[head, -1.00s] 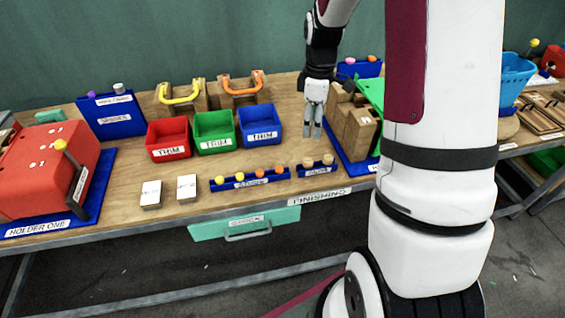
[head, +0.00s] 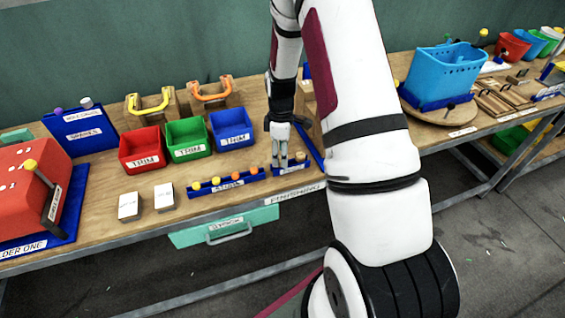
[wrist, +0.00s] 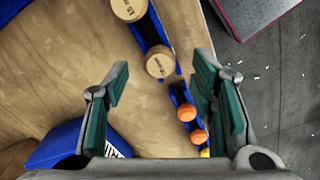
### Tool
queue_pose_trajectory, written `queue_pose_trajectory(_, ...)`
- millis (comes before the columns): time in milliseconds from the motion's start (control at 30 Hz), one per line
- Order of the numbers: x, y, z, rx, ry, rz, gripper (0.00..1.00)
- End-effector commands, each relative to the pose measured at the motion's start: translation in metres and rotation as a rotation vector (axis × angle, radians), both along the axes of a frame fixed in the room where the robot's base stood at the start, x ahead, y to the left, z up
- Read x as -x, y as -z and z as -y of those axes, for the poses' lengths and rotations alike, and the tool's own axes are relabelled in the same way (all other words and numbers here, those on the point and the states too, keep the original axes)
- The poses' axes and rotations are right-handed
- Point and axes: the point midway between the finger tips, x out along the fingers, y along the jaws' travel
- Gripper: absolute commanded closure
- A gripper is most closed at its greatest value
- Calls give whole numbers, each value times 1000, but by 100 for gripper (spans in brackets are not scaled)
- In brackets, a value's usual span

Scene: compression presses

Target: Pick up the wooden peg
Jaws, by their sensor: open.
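Two round-topped wooden pegs stand in a short blue rack (wrist: 152,35) at the front of the bench. In the wrist view one wooden peg (wrist: 160,63) shows between the fingertips, and the other wooden peg (wrist: 129,8) is at the top edge. In the head view one wooden peg (head: 300,157) shows right of the fingers; the other is largely hidden by them. My gripper (head: 284,163) points down over the rack, and it also shows in the wrist view (wrist: 160,82). It is open with nothing held. The fingers' exact height over the near peg cannot be told.
A longer blue rack (head: 228,181) with yellow and orange knobs is just left. Red (head: 142,150), green (head: 187,139) and blue (head: 231,129) bins stand behind it. White cards (head: 164,197) lie further left. The green drawer (head: 225,228) hangs below the bench edge.

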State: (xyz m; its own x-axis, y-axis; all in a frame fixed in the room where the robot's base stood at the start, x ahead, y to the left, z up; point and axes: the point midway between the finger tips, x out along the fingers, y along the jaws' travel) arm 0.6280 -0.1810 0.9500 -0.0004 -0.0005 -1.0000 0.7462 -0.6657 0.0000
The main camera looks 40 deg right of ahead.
Motion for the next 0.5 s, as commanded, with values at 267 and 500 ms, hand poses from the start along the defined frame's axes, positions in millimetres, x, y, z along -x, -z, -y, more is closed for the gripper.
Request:
queue_pose_trajectory(267,0,22,0,-1,0,-1,49)
queue_pose_trajectory(500,0,22,0,-1,0,1,58)
